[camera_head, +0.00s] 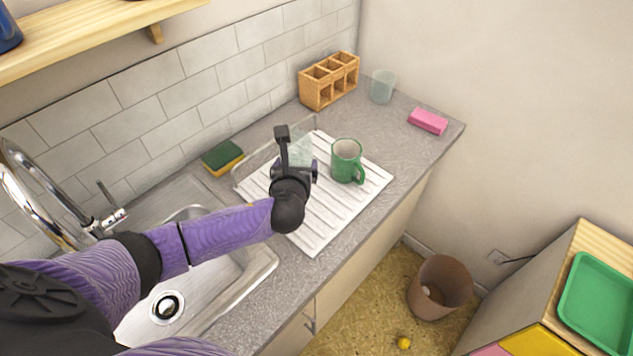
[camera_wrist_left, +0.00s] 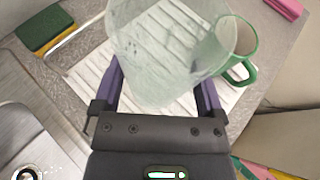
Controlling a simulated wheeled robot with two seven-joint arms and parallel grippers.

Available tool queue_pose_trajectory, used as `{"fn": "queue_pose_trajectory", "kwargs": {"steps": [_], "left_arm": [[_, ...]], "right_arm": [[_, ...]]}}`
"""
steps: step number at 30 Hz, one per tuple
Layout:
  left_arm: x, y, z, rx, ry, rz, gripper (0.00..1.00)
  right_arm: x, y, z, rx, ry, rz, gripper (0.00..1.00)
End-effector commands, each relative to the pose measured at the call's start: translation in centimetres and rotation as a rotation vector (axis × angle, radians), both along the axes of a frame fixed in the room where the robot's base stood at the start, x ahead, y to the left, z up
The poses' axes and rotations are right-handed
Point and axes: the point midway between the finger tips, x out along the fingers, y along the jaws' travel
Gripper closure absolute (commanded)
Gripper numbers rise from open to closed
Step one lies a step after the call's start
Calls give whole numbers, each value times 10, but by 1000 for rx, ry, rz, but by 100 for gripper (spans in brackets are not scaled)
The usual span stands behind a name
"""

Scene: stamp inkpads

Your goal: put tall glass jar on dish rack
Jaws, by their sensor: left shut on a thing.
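The tall glass jar (camera_wrist_left: 160,50) is clear and faintly greenish. My left gripper (camera_wrist_left: 160,88) is shut on it, with one purple finger on each side. In the head view my left gripper (camera_head: 292,178) is over the dish rack's back left part and hides most of the jar (camera_head: 301,150). The white ribbed dish rack (camera_head: 333,212) lies on the counter and also shows below the jar in the wrist view (camera_wrist_left: 85,72). I cannot tell whether the jar touches the rack. My right gripper is out of view.
A green mug (camera_head: 345,160) stands on the rack, just right of the jar. A sponge (camera_head: 222,157) lies left of the rack, near the sink (camera_head: 248,262). A wooden organizer (camera_head: 329,80), a glass cup (camera_head: 382,86) and a pink sponge (camera_head: 428,121) are behind. The rack's front is clear.

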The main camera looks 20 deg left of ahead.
Motion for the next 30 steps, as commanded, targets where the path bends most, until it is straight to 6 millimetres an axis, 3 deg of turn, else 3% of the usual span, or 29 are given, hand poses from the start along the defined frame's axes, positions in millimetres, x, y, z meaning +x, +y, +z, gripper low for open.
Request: {"fn": "queue_pose_trajectory", "kwargs": {"steps": [8, 18, 19, 28, 30], "left_arm": [[0, 0, -51, 0, 1, 2, 90], [0, 0, -52, 0, -2, 0, 90], [0, 0, -52, 0, -1, 0, 3], [0, 0, -47, 0, -2, 0, 0], [-8, -3, -43, 0, 0, -1, 0]], "right_arm": [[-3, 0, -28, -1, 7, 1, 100], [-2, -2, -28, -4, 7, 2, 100], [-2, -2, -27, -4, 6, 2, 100], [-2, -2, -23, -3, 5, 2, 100], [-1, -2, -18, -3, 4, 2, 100]]}}
